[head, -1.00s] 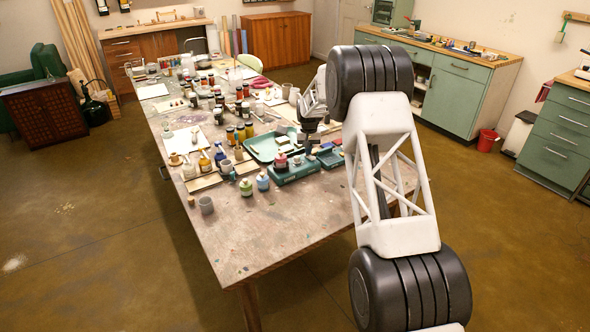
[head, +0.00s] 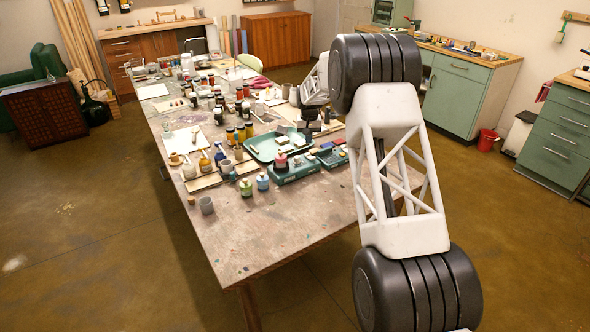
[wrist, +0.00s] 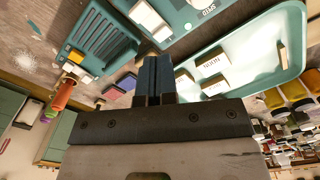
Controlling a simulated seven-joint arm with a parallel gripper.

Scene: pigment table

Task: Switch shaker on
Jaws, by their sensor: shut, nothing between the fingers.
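The shaker looks to be the low teal box (head: 294,176) near the middle of the table in the head view, with a pink-topped jar on it. In the wrist view a teal body with white lettering (wrist: 208,8) shows at the top edge, partly cut off, with a pale block beside the letters. I cannot make out its switch. My gripper (wrist: 155,64) has its dark blue fingertips together, with nothing between them. In the head view my gripper (head: 309,130) is behind the box, over the tray's right side, apart from the box.
A teal tray (head: 262,152) with blocks lies behind the box. A slotted teal rack (wrist: 101,40) is at upper left in the wrist view. Several jars and bottles crowd the table to the left. The table's near end (head: 270,235) is clear.

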